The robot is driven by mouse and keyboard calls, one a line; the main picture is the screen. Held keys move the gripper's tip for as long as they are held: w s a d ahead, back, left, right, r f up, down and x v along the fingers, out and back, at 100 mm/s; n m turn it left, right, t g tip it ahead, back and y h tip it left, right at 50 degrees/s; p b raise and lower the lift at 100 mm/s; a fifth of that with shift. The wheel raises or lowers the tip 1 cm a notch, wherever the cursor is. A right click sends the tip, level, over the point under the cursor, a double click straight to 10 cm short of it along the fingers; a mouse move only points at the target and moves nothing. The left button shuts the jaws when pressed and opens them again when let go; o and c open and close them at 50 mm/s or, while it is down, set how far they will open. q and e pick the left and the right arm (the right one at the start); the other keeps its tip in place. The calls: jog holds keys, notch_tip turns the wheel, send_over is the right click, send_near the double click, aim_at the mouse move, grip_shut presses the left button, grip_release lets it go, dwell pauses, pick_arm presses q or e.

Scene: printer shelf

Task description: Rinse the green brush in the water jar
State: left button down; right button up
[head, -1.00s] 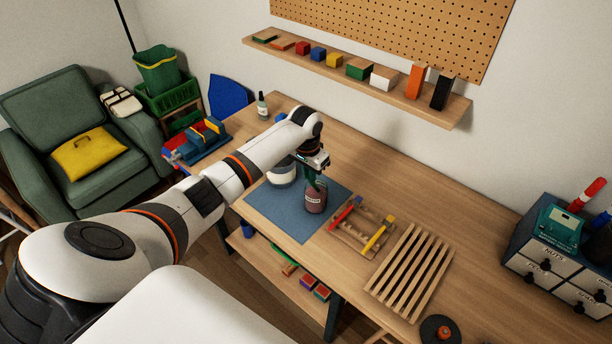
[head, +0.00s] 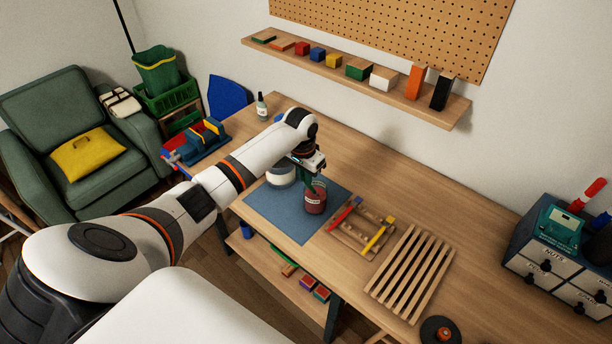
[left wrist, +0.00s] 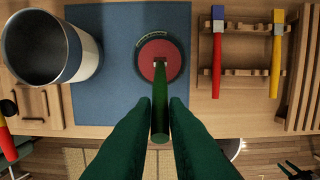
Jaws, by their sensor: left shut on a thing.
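My left gripper (head: 312,172) is shut on the green brush (head: 319,184) above the work mat. In the left wrist view the green fingers (left wrist: 160,106) close around the brush's green handle (left wrist: 160,118). The handle runs down to a round jar (left wrist: 160,50) with a red inside; the brush's lower end is within its rim, and the bristles are hidden. In the head view this jar (head: 315,204) is red with a pale label that I cannot read, and stands upright on the mat. My right gripper is not in view.
A blue mat (head: 272,222) lies under the jar. A white-grey pot (left wrist: 95,55) stands left of it.

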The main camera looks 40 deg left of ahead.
pick_arm(q)
jog(key=shift+s+r, duration=0.3)
jog(key=shift+r, duration=0.35)
jog(key=shift+s+r, duration=0.25)
jog(key=shift+r, duration=0.4)
notch_tip(320, 180, up, 6)
jog(key=s, duration=0.2)
jog(key=shift+s+a+f, duration=0.15)
jog(key=shift+s+f, duration=0.1)
jog(key=shift+s, duration=0.1)
notch_tip(320, 180, up, 4)
jog(key=shift+r, duration=0.1)
